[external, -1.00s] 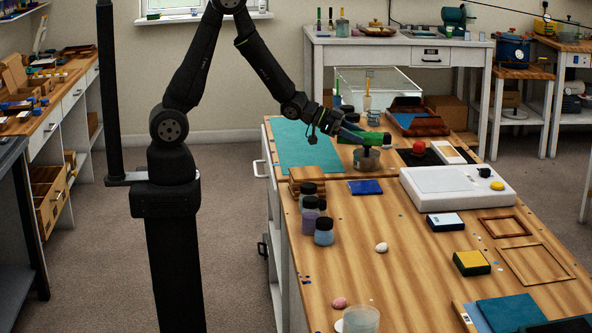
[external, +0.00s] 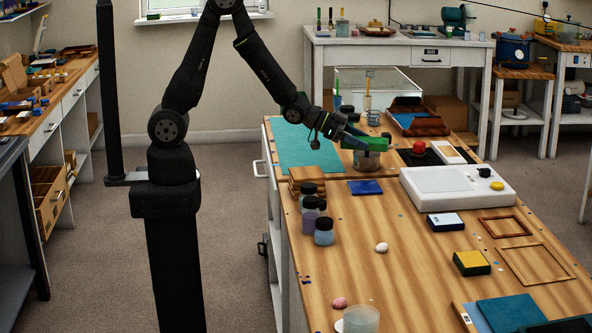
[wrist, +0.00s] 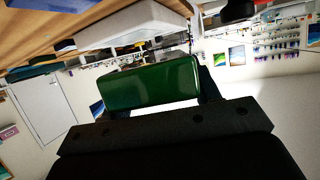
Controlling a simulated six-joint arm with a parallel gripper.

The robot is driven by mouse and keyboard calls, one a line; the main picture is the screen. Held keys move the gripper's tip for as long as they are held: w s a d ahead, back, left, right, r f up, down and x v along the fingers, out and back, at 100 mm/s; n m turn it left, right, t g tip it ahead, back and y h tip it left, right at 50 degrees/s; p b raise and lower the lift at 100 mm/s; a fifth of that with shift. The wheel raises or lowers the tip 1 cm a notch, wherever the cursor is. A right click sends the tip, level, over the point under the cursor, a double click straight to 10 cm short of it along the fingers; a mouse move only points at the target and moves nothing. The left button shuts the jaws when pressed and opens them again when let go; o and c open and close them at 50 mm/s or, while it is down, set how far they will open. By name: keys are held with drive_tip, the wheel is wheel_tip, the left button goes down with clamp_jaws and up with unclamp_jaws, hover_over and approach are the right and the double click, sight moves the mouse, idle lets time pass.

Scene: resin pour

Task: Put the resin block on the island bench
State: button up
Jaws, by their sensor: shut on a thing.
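My gripper (external: 362,142) is shut on a glossy green resin block (external: 372,145). The block also shows in the wrist view (wrist: 150,84), between the two dark fingers (wrist: 155,90). In the external view the block is above the far part of the island bench (external: 350,233), a wooden-topped bench. It overlaps the top of a small cup (external: 366,161) in the picture; I cannot tell whether they touch.
A teal mat (external: 305,146), a blue slab (external: 365,187), several jars (external: 323,232) and a white light box (external: 457,187) are on the bench. A red ball (external: 419,147) is right of the block. The bench's middle has bare wood.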

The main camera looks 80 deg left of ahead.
drive_tip(key=r, duration=0.4)
drive_tip(key=shift+a+r, duration=0.3)
drive_tip(key=shift+r, duration=0.05)
drive_tip(key=w+a+n+t+y, duration=0.1)
drive_tip(key=w+a+n+y, duration=0.15)
drive_tip(key=a, duration=1.35)
drive_tip(key=n+g+y, duration=0.1)
drive_tip(key=n+y, duration=0.5)
drive_tip(key=y, duration=0.1)
hover_over(291, 124)
wheel_tip(291, 124, down, 6)
drive_tip(key=r, duration=0.1)
drive_tip(key=shift+m+h, duration=0.25)
drive_tip(key=shift+d+f, duration=0.15)
drive_tip(key=shift+f, duration=1.9)
drive_tip(key=shift+d+f, duration=0.15)
drive_tip(key=shift+f, duration=1.9)
drive_tip(key=shift+f, duration=0.55)
drive_tip(key=o, duration=1.3)
